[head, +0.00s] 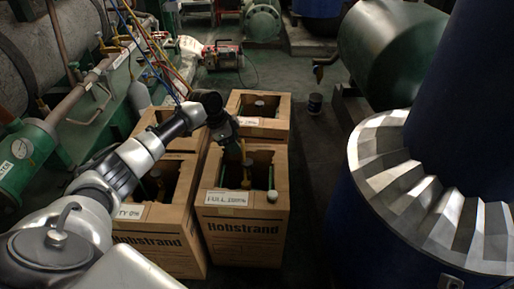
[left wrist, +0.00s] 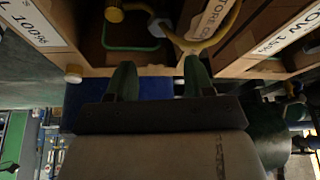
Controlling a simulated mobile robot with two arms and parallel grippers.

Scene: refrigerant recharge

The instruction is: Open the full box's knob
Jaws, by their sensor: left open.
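The full box (head: 243,236) is an open cardboard box labelled "FULL 100%", in the middle of the head view. A yellow upright valve part (head: 246,174) stands inside it. In the left wrist view a yellow knob-like part (left wrist: 113,12) and a curved yellow hose (left wrist: 205,40) show near the top edge. My left gripper (head: 236,152) is over the box's left part, near the yellow part. In the left wrist view its two green fingers (left wrist: 159,68) are apart with nothing gripped between them. My right gripper is not in view.
A box labelled with 0% (head: 150,235) stands against the full box's left side, and another box (head: 265,125) stands behind. A white cap (head: 272,196) sits at the full box's front right rim. A large blue tank (head: 400,240) is at right; dark floor lies between.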

